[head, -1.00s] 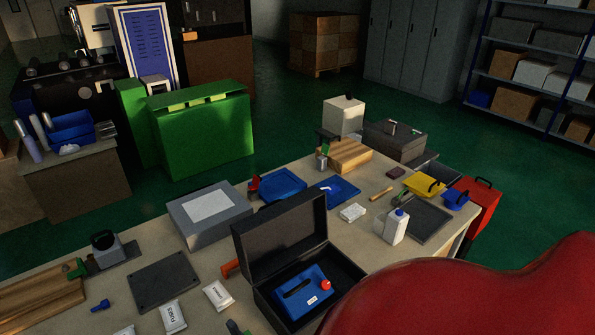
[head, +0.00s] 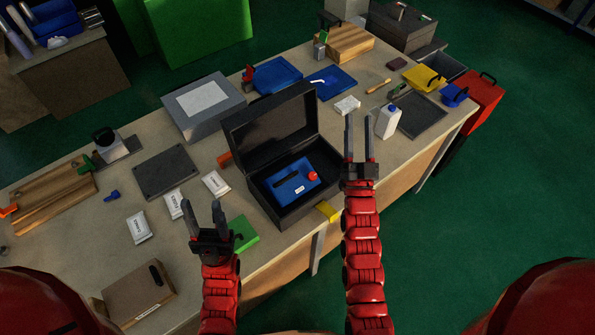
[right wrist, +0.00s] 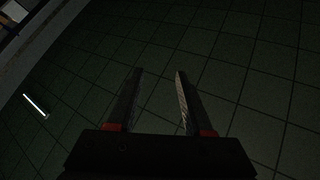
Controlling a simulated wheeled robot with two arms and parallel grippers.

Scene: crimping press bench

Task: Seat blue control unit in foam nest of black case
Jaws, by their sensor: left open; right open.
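The blue control unit (head: 289,186) with a red knob (head: 313,176) and a dark slot lies inside the open black case (head: 284,218). The case lid (head: 268,127) stands up at the back. I cannot tell whether the unit is fully down in the foam nest. My right gripper (head: 360,143) is open and empty, to the right of the case. In the right wrist view its two fingers (right wrist: 157,95) are apart with only floor between and beyond them. My left gripper (head: 205,218) is open and empty, left of the case and near the white packets.
White packets (head: 215,183) and a dark plate (head: 167,173) lie left of the case. A green block (head: 244,232) and a yellow piece (head: 328,211) sit near the front edge. A white bottle (head: 387,121) stands right. A grey box (head: 203,107) stands behind. A cardboard box (head: 138,293) stands front left.

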